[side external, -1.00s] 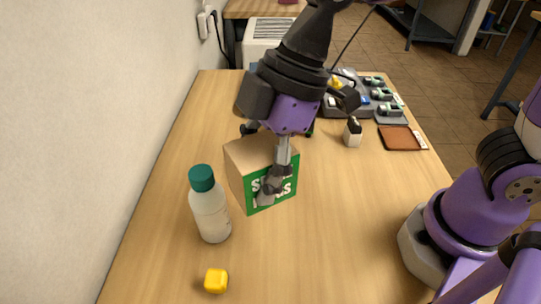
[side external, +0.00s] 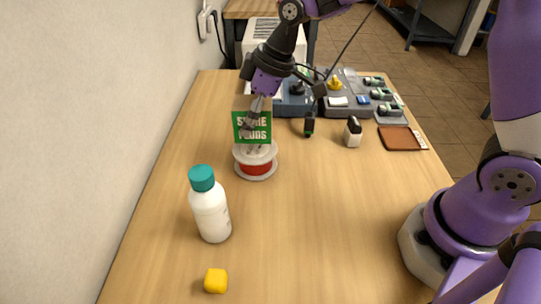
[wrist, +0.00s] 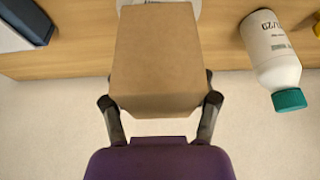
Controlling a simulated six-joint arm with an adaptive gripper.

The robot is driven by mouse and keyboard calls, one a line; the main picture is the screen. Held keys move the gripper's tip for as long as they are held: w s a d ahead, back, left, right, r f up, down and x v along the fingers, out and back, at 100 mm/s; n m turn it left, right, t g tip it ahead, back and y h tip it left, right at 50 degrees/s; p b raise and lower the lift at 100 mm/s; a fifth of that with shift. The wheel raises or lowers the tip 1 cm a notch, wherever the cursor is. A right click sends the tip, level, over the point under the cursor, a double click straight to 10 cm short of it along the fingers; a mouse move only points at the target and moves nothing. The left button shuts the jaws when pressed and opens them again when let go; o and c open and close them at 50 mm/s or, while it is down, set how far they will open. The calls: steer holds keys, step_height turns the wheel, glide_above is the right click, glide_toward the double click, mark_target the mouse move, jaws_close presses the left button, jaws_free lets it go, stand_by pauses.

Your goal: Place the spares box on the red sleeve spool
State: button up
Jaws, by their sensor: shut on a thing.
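The spares box shows in the side view as its green lettered face (side external: 252,121); in the wrist view it is a brown cardboard box (wrist: 158,55) between my fingers. My gripper (wrist: 160,100) is shut on the box and points down at it in the side view (side external: 256,118). The red sleeve spool (side external: 256,168), a red core between pale flanges, stands on the table directly below the box in the side picture. A pale flange edge (wrist: 188,6) shows past the box in the wrist view. Whether box and spool touch cannot be told.
A white bottle with a teal cap (side external: 210,212) stands in front of the spool, and a yellow cube (side external: 216,280) lies nearer. Behind are a dark marker-like item (side external: 309,124), a small white-and-black block (side external: 352,132), a brown tray (side external: 395,139) and grey trays (side external: 347,108). The table's right middle is clear.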

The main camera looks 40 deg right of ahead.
steer(key=shift+f, duration=1.55)
steer(key=o, duration=1.2)
steer(key=shift+f, duration=0.1)
steer(key=shift+c, duration=0.2)
steer(key=v, duration=1.3)
steer(key=s+d+m+t+h, duration=0.1)
steer(key=s+d+m, duration=0.1)
steer(key=s+m, duration=0.2)
steer(key=s+d+f+m+t+h, duration=0.1)
steer(key=s+m, duration=0.4)
steer(key=s, duration=0.5)
steer(key=shift+d+f+h, duration=0.25)
steer(key=shift+d+h, duration=0.45)
steer(key=shift+d, duration=0.45)
steer(key=shift+w, duration=0.1)
